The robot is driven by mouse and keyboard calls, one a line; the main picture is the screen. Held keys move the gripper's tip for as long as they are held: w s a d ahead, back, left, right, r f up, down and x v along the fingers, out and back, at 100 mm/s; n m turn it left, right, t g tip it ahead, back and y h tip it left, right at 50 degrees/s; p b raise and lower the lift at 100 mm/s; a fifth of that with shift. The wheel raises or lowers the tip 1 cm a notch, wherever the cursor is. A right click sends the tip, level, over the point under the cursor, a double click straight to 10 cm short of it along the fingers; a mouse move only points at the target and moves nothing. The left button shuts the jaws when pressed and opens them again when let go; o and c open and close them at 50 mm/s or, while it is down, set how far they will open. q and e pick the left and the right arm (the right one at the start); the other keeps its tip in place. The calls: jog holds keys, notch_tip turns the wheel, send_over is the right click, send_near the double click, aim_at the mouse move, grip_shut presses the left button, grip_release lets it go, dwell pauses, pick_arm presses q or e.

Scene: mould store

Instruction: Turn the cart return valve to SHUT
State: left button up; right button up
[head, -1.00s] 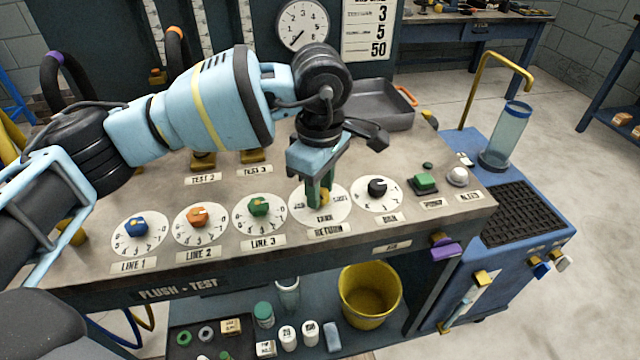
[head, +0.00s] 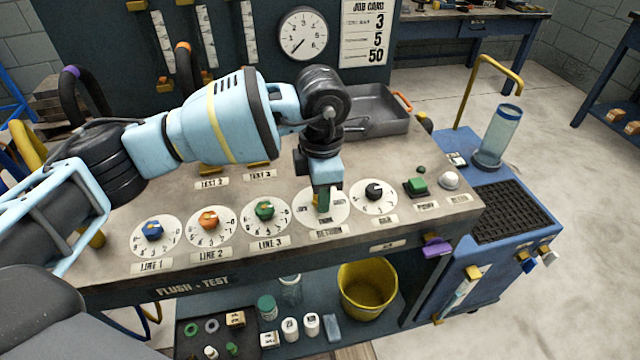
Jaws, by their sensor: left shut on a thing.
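My right gripper is not in view.
Dials with blue (head: 152,230), orange (head: 209,219) and green (head: 264,210) knobs stand to the left. A black knob (head: 374,191) and green button (head: 417,186) stand close on the right. A grey tray (head: 376,112) lies behind. A yellow bucket (head: 367,290) stands below.

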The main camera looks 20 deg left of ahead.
pick_arm(q)
jog(key=n, duration=0.1)
jog(key=n+p, duration=0.2)
jog(key=shift+r+n, duration=0.25)
jog(key=shift+n, duration=0.15)
jog(key=n+p, duration=0.2)
jog(key=shift+n, duration=0.3)
jog(key=shift+n+p, duration=0.85)
jog(key=shift+n, duration=0.25)
jog(key=shift+f+n, duration=0.1)
jog(key=shift+n, duration=0.2)
jog(key=shift+w, duration=0.1)
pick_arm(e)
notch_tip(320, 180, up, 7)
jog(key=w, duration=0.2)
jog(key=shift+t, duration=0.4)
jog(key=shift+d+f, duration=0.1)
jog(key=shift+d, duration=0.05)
pick_arm(q)
jog(key=o, duration=1)
jog(key=shift+f, duration=0.1)
jog(key=shift+c, duration=0.2)
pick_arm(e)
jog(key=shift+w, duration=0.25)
